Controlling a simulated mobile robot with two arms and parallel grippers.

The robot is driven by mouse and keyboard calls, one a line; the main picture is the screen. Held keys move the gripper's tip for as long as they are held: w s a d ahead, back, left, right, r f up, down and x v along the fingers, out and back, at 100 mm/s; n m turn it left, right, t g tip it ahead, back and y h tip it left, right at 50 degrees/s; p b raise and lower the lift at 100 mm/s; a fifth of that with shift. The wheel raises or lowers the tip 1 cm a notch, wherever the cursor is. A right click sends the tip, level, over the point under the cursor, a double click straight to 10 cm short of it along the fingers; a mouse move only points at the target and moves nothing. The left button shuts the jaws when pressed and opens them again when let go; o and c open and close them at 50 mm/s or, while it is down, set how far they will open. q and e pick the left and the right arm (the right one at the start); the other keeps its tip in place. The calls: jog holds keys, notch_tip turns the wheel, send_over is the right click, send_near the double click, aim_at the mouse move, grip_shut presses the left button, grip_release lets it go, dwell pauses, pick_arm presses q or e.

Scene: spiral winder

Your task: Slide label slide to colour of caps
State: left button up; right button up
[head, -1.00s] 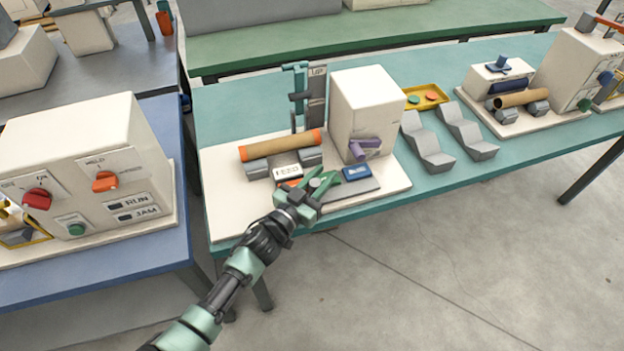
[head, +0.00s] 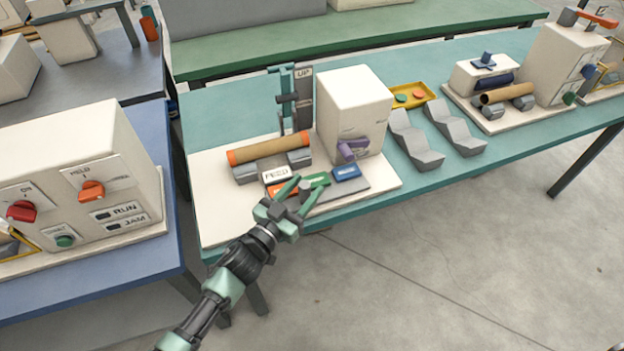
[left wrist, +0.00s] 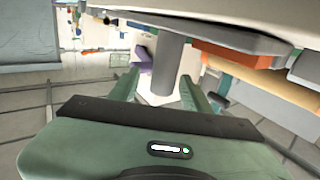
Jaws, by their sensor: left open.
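The winder in the head view holds a brown tube (head: 270,149) with orange caps (head: 232,157) at its ends. In front of it is a grey rail (head: 338,190) with an orange label (head: 283,190), a green label (head: 315,180) and a blue label (head: 346,172). A grey slide knob (head: 306,187) stands by the border of orange and green. My left gripper (head: 300,205) is open at the near side of the knob. In the left wrist view, the knob's grey post (left wrist: 164,62) shows between the open fingers (left wrist: 160,88), gaps visible.
A white machine box (head: 354,100) with a purple lever (head: 351,150) stands behind the labels. An upright post marked UP (head: 304,97) is behind the tube. A yellow tray (head: 411,95) and grey cradles (head: 415,140) lie to the right. Open floor is in front.

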pick_arm(q)
jog(key=shift+v, duration=1.8)
